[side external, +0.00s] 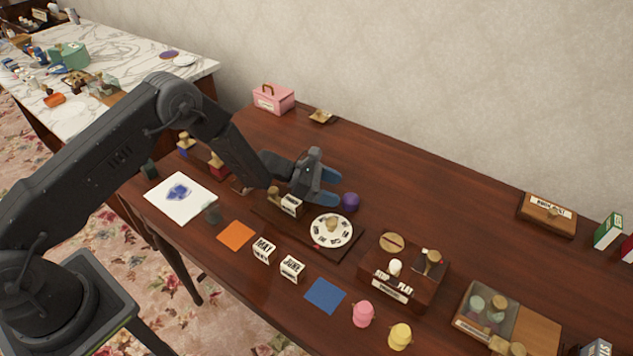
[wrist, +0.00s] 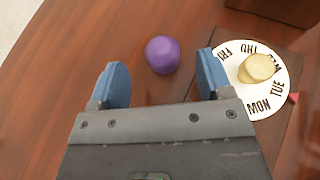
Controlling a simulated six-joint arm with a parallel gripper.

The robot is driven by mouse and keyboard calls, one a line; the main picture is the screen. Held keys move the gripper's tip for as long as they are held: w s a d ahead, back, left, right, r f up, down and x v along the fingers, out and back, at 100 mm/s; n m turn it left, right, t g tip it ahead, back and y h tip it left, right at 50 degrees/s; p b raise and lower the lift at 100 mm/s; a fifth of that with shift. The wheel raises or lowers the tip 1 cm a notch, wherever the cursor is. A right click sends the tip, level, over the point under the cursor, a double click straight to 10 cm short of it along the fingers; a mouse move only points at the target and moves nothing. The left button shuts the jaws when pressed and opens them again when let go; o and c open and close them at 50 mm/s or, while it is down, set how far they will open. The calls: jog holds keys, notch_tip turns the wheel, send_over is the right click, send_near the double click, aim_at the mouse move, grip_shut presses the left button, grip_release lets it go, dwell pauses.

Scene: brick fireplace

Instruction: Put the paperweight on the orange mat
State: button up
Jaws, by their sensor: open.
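The purple, rounded object, which looks like the paperweight (side external: 350,202), stands on the brown wooden table. In the wrist view the paperweight (wrist: 162,54) shows ahead of the gap between my fingertips, nearer the right finger. My gripper (side external: 335,187) is open and empty, its blue fingers spread apart beside the paperweight; it also shows in the wrist view (wrist: 160,72). I cannot tell its exact height above the table. The flat orange mat (side external: 236,235) lies bare near the table's front edge, left of the weekday dial.
A round weekday dial (side external: 332,229) on a dark base stands close to the paperweight; it also shows in the wrist view (wrist: 257,84). Month blocks (side external: 291,268), a blue mat (side external: 325,295) and a wooden box (side external: 403,275) stand nearby. The table behind the paperweight is clear.

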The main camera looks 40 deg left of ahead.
jog(key=v, duration=0.5)
jog(key=s+d+r+m+g+y, duration=0.1)
jog(key=s+r+m+g, duration=0.1)
jog(key=s+r+m, duration=0.35)
jog(key=s+d+r+m+g, duration=0.1)
jog(key=s+r+m, duration=0.15)
jog(key=r, duration=0.65)
jog(key=s+d+r+m+g+y, duration=0.15)
jog(key=s+r+m, duration=0.25)
jog(key=r, duration=0.4)
jog(key=s+a+r+m+t+y, duration=0.1)
jog(key=s+a+r+m+y, duration=0.1)
jog(key=s, duration=0.5)
jog(key=s+a+r+m+t+y, duration=0.1)
jog(key=s+a+r+m+y, duration=0.1)
jog(key=s+m, duration=0.3)
jog(key=s+a+r+m+t+y, duration=0.1)
jog(key=s+a+m+y, duration=0.3)
jog(key=s, duration=0.6)
jog(key=shift+a+r+m+y, duration=0.3)
jog(key=shift+r+y, duration=0.05)
jog(key=shift+r, duration=0.45)
jog(key=shift+o, duration=0.4)
jog(key=shift+s+a, duration=0.35)
jog(key=shift+s, duration=0.05)
jog(key=shift+w, duration=0.15)
